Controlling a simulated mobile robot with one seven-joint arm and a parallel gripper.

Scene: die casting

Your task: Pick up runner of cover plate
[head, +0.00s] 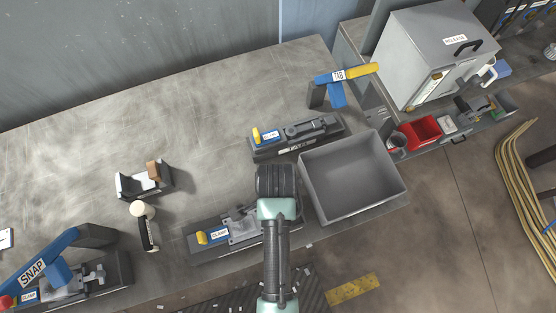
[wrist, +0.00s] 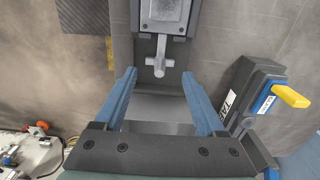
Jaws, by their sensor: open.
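The cover plate is a grey metal casting (wrist: 165,14) lying in a dark clamp fixture at the top of the wrist view. Its runner (wrist: 160,58), a cross-shaped grey stub, sticks out from the fixture's end toward my gripper. My gripper (wrist: 158,76) is open, with one blue finger on each side of the runner's tip, apart from it and holding nothing. In the head view the plate (head: 242,225) shows in the lower clamp fixture (head: 206,247). My arm covers that fixture's right end there, so the runner and my fingers are hidden.
A grey open bin (head: 352,178) stands just right of my arm, empty. A second clamp fixture (head: 295,138) is behind, and shows on the right in the wrist view (wrist: 265,100). A blue TAB tool (head: 335,88) and a blue SNAP station (head: 60,270) stand on the bench.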

